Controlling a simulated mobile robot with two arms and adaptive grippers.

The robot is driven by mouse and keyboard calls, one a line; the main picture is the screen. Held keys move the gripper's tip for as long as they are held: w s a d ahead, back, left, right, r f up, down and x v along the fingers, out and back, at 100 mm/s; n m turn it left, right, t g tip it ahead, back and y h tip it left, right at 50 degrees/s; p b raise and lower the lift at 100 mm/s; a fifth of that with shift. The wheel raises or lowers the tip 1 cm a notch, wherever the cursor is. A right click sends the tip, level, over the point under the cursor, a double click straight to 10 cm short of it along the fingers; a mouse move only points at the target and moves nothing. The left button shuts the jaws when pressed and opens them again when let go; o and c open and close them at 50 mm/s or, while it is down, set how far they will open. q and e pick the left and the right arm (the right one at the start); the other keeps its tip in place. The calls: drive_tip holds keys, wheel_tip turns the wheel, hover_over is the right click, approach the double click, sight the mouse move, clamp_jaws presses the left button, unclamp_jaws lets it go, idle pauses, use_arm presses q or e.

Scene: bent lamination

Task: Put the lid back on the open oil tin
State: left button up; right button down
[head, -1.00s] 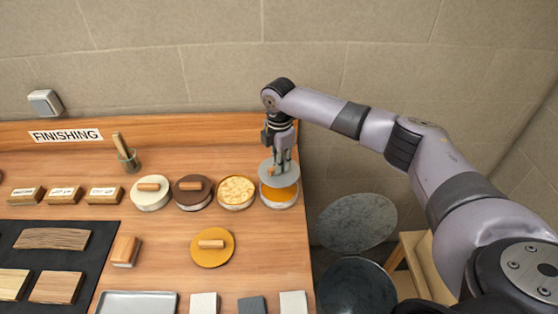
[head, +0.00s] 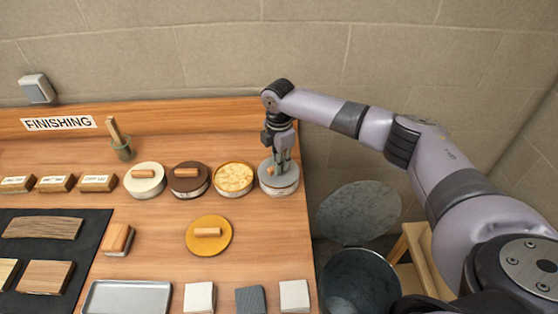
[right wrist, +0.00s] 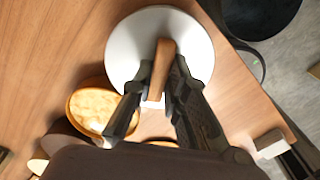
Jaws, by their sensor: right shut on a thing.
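The grey lid (head: 279,180) with a wooden handle lies level over the rightmost round tin (head: 279,191), hiding its opening. It looks seated on the rim, but I cannot tell for certain. My right gripper (head: 282,170) points down from above and is shut on the lid's handle. In the right wrist view the handle (right wrist: 161,68) is between the fingers, across the pale lid disc (right wrist: 128,45). Left of it stands an open tin with pale yellow contents (head: 234,178). A yellow lid with a handle (head: 208,244) lies on the table. My left gripper is not in view.
Tins with a white lid (head: 145,186) and a brown lid (head: 188,186) stand further left. The table's (head: 265,270) right edge is close beside the rightmost tin, with a bin (head: 357,282) beyond it. A low wooden backboard (head: 190,118) runs behind.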

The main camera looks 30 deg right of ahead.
drive_tip(key=shift+r+p, duration=0.1)
drive_tip(key=shift+p, duration=0.65)
idle(1.0)
drive_tip(key=shift+f, duration=0.25)
idle(1.0)
drive_tip(key=shift+p, duration=0.55)
drive_tip(key=c, duration=1.5)
unclamp_jaws()
drive_tip(key=shift+o, duration=0.4)
drive_tip(key=o, duration=0.4)
